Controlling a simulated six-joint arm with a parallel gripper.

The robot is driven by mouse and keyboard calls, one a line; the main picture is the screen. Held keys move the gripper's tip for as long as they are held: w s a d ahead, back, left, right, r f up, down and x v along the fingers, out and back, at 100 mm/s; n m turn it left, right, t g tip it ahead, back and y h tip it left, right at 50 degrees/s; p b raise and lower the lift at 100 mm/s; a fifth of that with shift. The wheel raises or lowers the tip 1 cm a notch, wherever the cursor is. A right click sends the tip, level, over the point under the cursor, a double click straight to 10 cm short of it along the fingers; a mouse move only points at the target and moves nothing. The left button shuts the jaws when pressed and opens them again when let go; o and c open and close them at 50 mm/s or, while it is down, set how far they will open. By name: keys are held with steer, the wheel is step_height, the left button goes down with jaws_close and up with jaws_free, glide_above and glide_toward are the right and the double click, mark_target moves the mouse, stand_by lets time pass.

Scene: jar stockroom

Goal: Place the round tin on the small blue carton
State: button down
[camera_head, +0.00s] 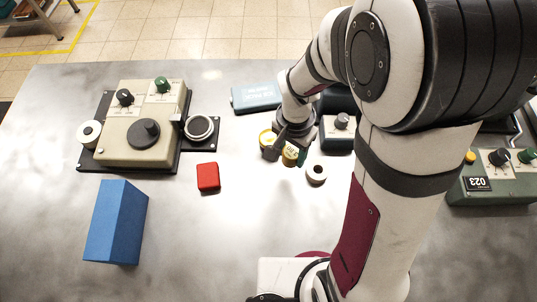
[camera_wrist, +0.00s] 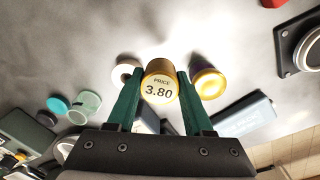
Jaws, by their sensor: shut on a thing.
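My gripper (camera_head: 284,150) is shut on a round gold tin (camera_head: 290,156) with a pale label. In the wrist view the tin (camera_wrist: 158,88) sits between the two green fingers (camera_wrist: 158,100), and its label reads "PRICE 3.80". I cannot tell whether it touches the table or hangs just above it. A plain blue carton (camera_head: 117,222) stands on the table at the front left, well apart from my gripper, with its top clear. The wrist view does not show this carton.
A yellow-rimmed jar (camera_head: 266,137) and a white roll (camera_head: 316,174) stand close beside the tin. A red block (camera_head: 208,177) lies between tin and carton. A beige device (camera_head: 140,125) stands behind. A flat blue lettered pack (camera_head: 256,97) lies at the back.

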steer(key=d+r, duration=0.3)
steer(key=d, duration=0.2)
steer(key=a+r+n, duration=0.3)
steer(key=a+r, duration=0.2)
steer(key=a, duration=0.8)
steer(key=a+r+n, duration=0.4)
steer(key=a, duration=0.9)
steer(key=s+a+r+n, duration=0.2)
steer(key=s+a+r, duration=0.2)
steer(key=s+a, duration=0.55)
glide_above(105, 218)
step_height(105, 218, down, 7)
steer(key=shift+w+r, duration=0.1)
steer(key=shift+r, duration=0.05)
step_height(105, 218, down, 3)
steer(key=shift+a+f, duration=0.1)
steer(key=shift+f, duration=0.4)
